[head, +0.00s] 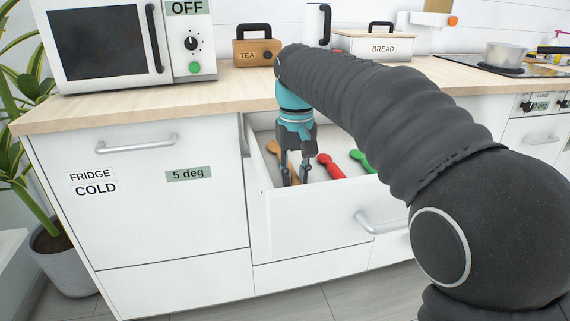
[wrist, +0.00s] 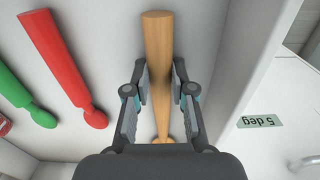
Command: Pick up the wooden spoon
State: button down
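The wooden spoon (wrist: 158,35) lies in the open drawer (head: 330,208), with its tan handle running up the wrist view. It also shows in the head view (head: 272,147), partly hidden behind my gripper. My gripper (head: 296,182) points down into the drawer. In the wrist view its two fingers (wrist: 158,72) stand apart, one on each side of the spoon. Narrow gaps show beside the handle, and I see no clear grip on it. The spoon's near end is partly hidden by my gripper's body.
A red spoon (head: 330,166) and a green spoon (head: 362,160) lie to the right in the same drawer. The drawer walls are close around my gripper. The worktop (head: 150,104) above holds a microwave (head: 105,40), a tea box (head: 250,50) and a bread box (head: 375,46).

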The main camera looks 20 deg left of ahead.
dwell(0.3)
notch_tip(320, 180, up, 8)
jog(key=shift+f+p, duration=0.25)
jog(key=shift+p, duration=0.65)
jog(key=w+d, duration=0.3)
jog(key=d, duration=0.1)
jog(key=w+d, duration=0.4)
jog(key=d, duration=0.1)
jog(key=w+d, duration=0.4)
jog(key=d, duration=0.1)
jog(key=shift+w+f, duration=0.25)
